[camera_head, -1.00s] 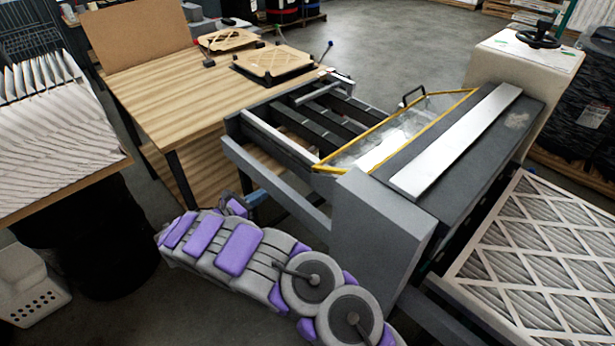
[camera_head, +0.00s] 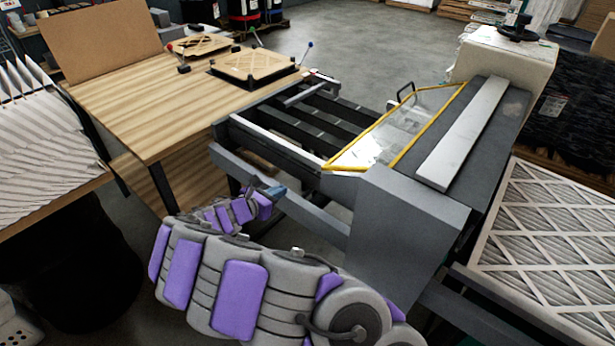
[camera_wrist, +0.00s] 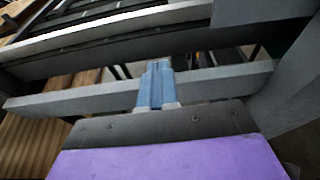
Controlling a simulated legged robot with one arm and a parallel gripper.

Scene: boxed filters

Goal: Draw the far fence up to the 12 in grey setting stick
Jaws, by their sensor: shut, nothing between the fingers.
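The machine's infeed is an open frame with dark lengthwise bars. A pale-faced fence (camera_head: 275,134) runs along its near side. A short light grey bar (camera_head: 306,93) lies at its far side; I cannot tell whether it is the setting stick or part of the far fence. No 12 in marking can be read. My gripper (camera_head: 274,191) is at the near side of the frame, by the outer grey rail (camera_head: 310,213). In the wrist view its blue fingers (camera_wrist: 156,82) are together and empty, in front of that rail (camera_wrist: 80,101). Contact cannot be told.
A yellow-edged clear guard (camera_head: 385,135) and the grey machine housing (camera_head: 405,220) stand right of the infeed. A wooden table (camera_head: 150,90) with framed filters is at the back left. Pleated filters (camera_head: 545,230) lie at the right. Open floor shows behind the machine.

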